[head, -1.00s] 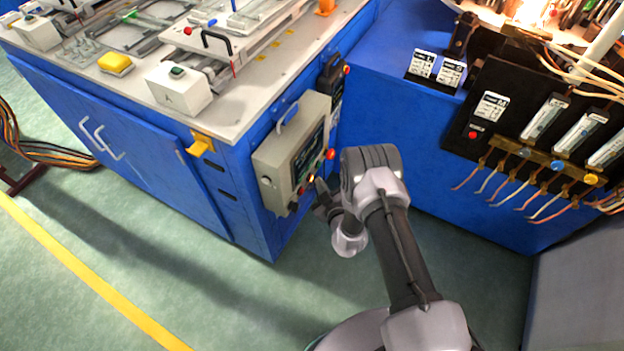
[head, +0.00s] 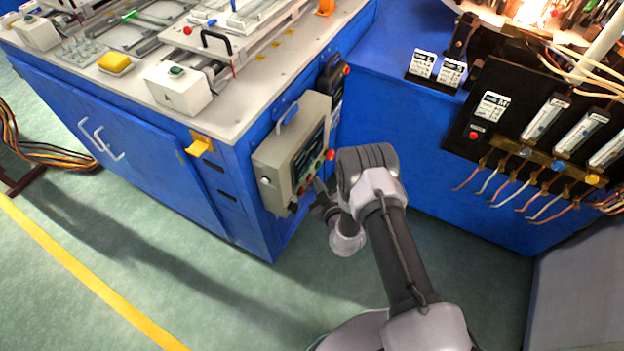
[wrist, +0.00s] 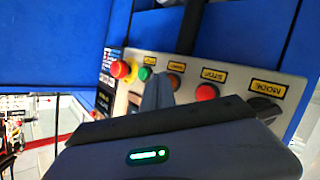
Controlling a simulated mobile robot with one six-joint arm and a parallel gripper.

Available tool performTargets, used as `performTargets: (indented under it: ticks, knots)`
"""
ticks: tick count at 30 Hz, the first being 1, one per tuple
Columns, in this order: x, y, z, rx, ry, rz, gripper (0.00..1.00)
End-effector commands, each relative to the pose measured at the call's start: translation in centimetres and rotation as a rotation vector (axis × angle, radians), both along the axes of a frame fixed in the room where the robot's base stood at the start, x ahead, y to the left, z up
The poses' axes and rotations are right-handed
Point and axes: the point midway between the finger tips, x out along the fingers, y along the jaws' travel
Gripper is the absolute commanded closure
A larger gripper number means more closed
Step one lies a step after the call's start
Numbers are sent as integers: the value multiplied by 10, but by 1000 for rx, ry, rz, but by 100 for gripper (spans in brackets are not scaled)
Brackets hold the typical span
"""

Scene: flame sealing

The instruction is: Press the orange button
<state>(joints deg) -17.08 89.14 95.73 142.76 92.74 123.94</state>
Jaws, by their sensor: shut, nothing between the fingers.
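The grey control panel (head: 272,162) is on the side of the blue bench, and its button face fills the middle of the wrist view (wrist: 226,75). The orange button (wrist: 174,81) sits between a green button (wrist: 144,74) and a red stop button (wrist: 206,91), with a label above it. My gripper (wrist: 158,76) is shut and empty. Its fingertips are at the panel, just left of the orange button in the wrist view and partly covering it. I cannot tell whether they touch it. In the head view my gripper (head: 318,184) is at the panel's lower button row.
A red emergency button with a yellow ring (wrist: 121,70) is at the row's left end, and a black mode knob (wrist: 264,106) is at its right. A blue cabinet with wires and gauges (head: 400,110) stands to the right. Green floor (head: 190,270) is open at left.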

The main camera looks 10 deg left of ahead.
Motion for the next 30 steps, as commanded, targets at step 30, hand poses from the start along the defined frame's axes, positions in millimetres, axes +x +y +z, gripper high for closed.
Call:
performTargets:
  ticks: [30]
  knots:
    - [-6,-16,0,0,0,0,100]
